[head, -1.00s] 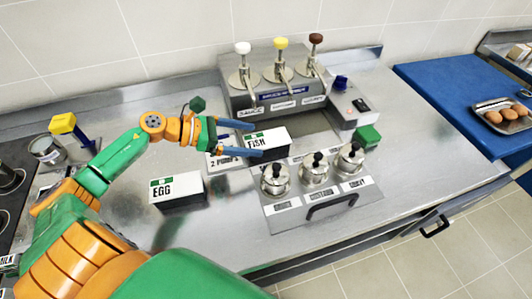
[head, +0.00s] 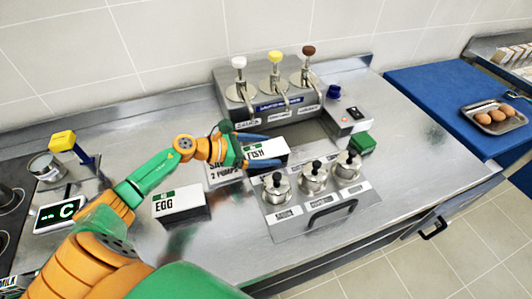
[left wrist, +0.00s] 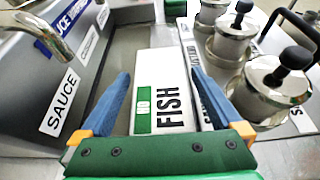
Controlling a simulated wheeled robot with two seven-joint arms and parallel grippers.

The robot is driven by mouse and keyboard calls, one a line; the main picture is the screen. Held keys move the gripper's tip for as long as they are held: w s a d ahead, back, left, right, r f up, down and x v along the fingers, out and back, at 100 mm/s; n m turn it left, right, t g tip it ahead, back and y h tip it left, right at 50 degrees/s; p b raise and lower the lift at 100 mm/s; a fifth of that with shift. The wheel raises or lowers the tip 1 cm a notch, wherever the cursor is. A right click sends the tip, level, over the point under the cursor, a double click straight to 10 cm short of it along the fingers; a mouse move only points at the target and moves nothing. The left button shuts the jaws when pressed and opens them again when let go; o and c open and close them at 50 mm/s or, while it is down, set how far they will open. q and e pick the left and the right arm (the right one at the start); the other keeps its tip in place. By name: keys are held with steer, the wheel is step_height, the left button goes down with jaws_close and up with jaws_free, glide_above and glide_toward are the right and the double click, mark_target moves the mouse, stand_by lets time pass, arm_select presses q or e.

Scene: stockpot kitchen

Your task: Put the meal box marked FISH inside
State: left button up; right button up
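The FISH meal box (head: 267,150), white on top with a green mark and dark sides, stands on the steel counter in front of the sauce pumps. In the left wrist view the FISH box (left wrist: 162,88) lies between the two blue fingers. My left gripper (head: 260,150) is open, with one finger along each long side of the box. Narrow gaps seem to show between fingers and box, so I cannot see a firm hold. My right gripper is in neither view. No container clearly meant by "inside" can be made out.
The EGG box (head: 180,204) stands left of the gripper. The pump unit (head: 270,92) stands behind, lidded pots (head: 312,178) in front right. A display (head: 60,213) and small pot (head: 47,167) are at left.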

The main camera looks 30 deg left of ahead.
arm_select(q)
jaws_close()
steer(key=shift+a+r+b, duration=0.1)
steer(key=shift+r+b, duration=0.35)
steer(key=shift+r, duration=1)
steer(key=s+d+r+p, duration=0.5)
steer(key=s+d+r, duration=0.2)
steer(key=d+r, duration=0.3)
steer(key=shift+s+d+r, duration=0.2)
steer(key=shift+s+d, duration=0.2)
steer(key=shift+d, duration=0.5)
